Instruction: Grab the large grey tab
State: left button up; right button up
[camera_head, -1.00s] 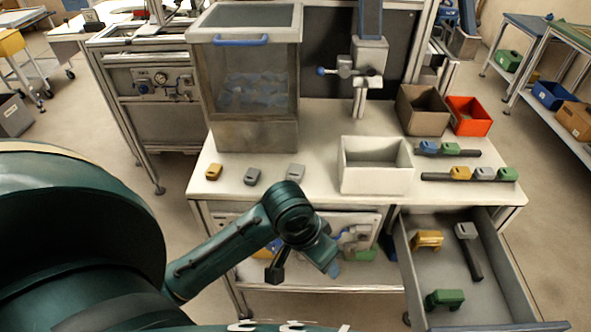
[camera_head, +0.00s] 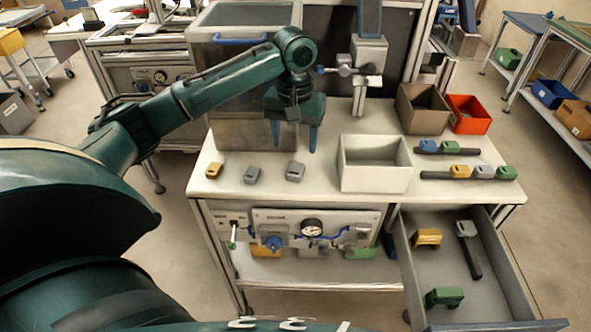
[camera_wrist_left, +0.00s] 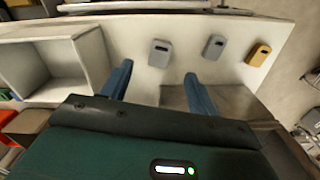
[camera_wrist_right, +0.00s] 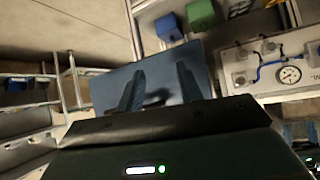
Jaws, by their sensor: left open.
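Two grey tabs lie on the table top in the head view, a lighter one (camera_head: 295,172) and a darker one (camera_head: 252,175); I cannot tell for sure which is the large one. In the left wrist view the lighter tab (camera_wrist_left: 160,53) lies ahead, between the lines of the fingers, and the other grey tab (camera_wrist_left: 214,46) is to its right. My left gripper (camera_head: 294,143) is open and empty, fingers pointing down, above and behind the lighter tab, not touching it. My right gripper (camera_wrist_right: 159,88) shows only in its wrist view; its fingers are apart.
A yellow tab (camera_head: 215,171) lies left of the grey ones. A white bin (camera_head: 376,180) stands to their right. A clear-fronted box (camera_head: 228,128) stands behind. Further right are rails with tabs (camera_head: 468,173) and an open drawer (camera_head: 440,270) holding several pieces.

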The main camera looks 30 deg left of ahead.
aim_at(293, 173)
pick_arm(q)
jog(key=f+p, duration=0.1)
jog(key=f, duration=0.8)
jog(key=shift+s, duration=0.2)
jog(key=shift+c, duration=0.2)
jog(key=shift+r, duration=0.1)
jog(key=c, duration=1)
